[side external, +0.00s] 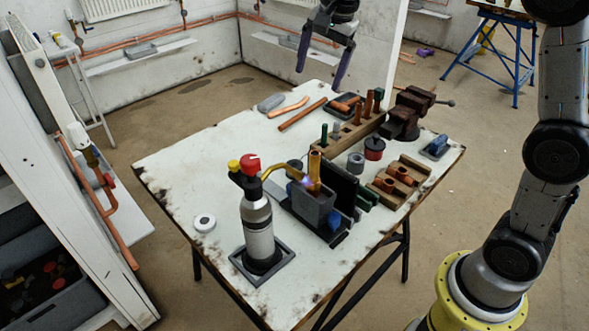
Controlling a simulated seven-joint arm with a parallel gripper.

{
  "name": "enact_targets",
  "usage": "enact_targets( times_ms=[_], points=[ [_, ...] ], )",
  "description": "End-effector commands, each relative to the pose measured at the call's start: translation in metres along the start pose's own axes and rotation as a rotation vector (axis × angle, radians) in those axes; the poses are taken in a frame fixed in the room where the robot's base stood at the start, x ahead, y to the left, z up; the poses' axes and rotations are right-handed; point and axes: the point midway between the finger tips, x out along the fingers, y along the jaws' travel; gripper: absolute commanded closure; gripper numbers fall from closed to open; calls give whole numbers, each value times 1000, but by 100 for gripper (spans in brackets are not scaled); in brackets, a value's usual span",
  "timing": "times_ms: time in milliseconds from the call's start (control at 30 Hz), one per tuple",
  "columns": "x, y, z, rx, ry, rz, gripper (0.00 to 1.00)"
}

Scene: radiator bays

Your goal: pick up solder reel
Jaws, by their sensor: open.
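A small grey reel (356,162), which looks like the solder reel, stands on the worktable between the dark upright panel and a red round item with a dark top (374,148). The picture is too small to be certain which of the two is the solder reel. My gripper (320,78) is at the top of the view, fingers pointing down and spread apart, with nothing between them. It is above and beyond the far side of the table, well clear of both items.
A wooden rack (352,133) with upright pieces stands behind the reel, a vise (407,112) behind right. A wooden block with copper fittings (399,180) is at right. A torch (257,225) with a lit flame stands in front left. The table's left part is mostly clear.

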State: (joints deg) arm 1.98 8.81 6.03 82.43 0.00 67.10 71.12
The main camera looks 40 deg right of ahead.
Motion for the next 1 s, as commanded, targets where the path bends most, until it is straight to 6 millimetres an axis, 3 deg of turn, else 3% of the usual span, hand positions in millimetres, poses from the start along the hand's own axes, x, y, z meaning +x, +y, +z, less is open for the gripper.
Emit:
enact_targets(
  times_ms=[33, 200, 400, 1000],
  points=[
    [24, -13, -6, 33, -10, 34, 8],
    [98, -41, -21, 97, -34, 123, 8],
    [169, -42, -27, 102, -61, 217, 8],
    [264, -13, -19, 103, -76, 266, 8]
  ],
)
